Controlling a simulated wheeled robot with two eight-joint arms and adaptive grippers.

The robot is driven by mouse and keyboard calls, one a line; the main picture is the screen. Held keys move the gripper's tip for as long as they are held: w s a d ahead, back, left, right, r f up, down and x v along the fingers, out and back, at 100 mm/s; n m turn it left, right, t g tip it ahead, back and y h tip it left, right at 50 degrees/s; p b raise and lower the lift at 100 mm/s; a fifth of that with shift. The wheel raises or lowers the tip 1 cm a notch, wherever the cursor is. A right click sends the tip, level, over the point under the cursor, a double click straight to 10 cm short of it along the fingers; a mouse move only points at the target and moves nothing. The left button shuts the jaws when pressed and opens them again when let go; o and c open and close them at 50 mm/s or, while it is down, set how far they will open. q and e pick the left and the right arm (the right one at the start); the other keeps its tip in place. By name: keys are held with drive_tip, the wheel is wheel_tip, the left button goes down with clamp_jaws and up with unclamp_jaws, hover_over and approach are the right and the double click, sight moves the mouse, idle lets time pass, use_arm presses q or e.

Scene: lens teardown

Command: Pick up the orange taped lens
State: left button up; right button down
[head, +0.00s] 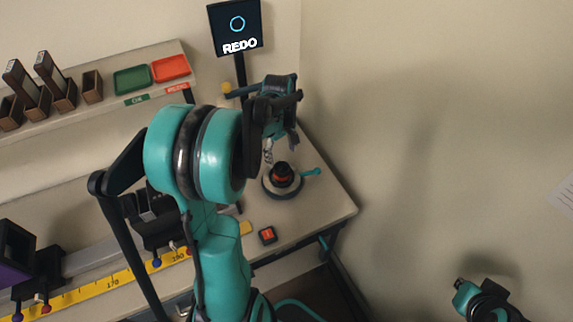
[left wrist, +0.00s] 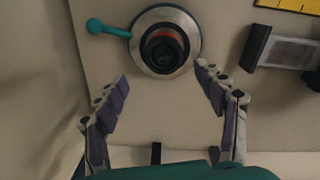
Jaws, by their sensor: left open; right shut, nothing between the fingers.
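The orange taped lens (head: 283,174) is a short black cylinder with an orange band. It stands upright on a round silver and dark base with a teal lever (head: 311,172), near the bench's right end. In the left wrist view the lens (left wrist: 165,47) is seen from above, its orange band partly showing. My left gripper (head: 280,147) is open above the lens. In the left wrist view its fingertips (left wrist: 161,78) are spread apart with nothing between them, and the lens lies just beyond them. My right gripper (head: 462,288) is shut and empty, low at the right, away from the bench.
A screen reading REDO (head: 238,28) stands behind the bench. Green (head: 132,80) and red (head: 171,68) trays sit on the back shelf. My left arm hides the bench's middle.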

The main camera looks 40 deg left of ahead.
sight(282, 168)
use_arm(q)
wheel_tip(282, 168, down, 3)
drive_tip(key=shift+s+r+b, duration=0.1)
drive_tip(key=shift+b, duration=0.5)
drive_tip(key=f+b, duration=0.1)
drive_tip(key=f, duration=0.2)
drive_tip(key=f+b, duration=0.1)
drive_tip(key=f, duration=0.1)
drive_tip(key=shift+s+d+b, duration=0.15)
drive_tip(key=shift+d+b, duration=0.15)
drive_tip(key=shift+b, duration=0.05)
drive_tip(key=shift+r, duration=0.1)
drive_tip(key=c, duration=1.5)
drive_tip(key=shift+r, duration=0.1)
